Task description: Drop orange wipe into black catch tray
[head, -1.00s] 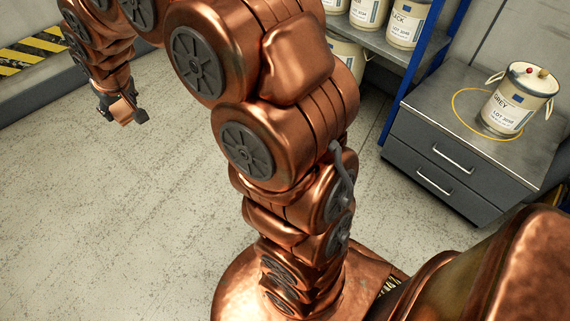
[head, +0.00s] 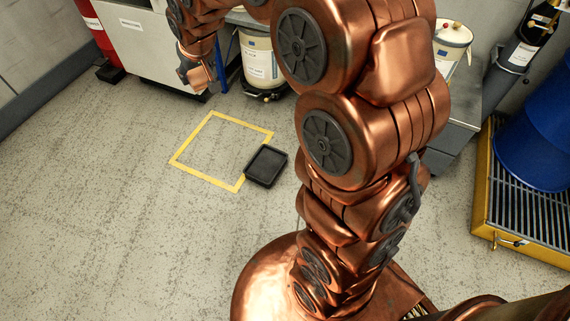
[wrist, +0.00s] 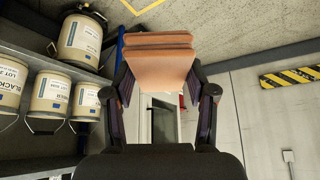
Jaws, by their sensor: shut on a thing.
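The black catch tray (head: 266,166) lies flat on the floor at the right corner of a yellow taped square, and it looks empty. My gripper (wrist: 158,80) is shut on the orange wipe (wrist: 158,58), a folded tan-orange pad held between both fingers in the wrist view. In the head view my gripper (head: 190,74) is at the upper left, up and to the left of the tray and apart from it. The wipe is hard to make out there against my copper arm. The tray does not show in the wrist view.
The yellow taped square (head: 187,146) encloses bare floor. A white pail (head: 261,62) and a grey cabinet (head: 150,45) stand behind it. A yellow grated pallet (head: 535,205) with a blue drum (head: 540,140) is at right. The floor at left is open.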

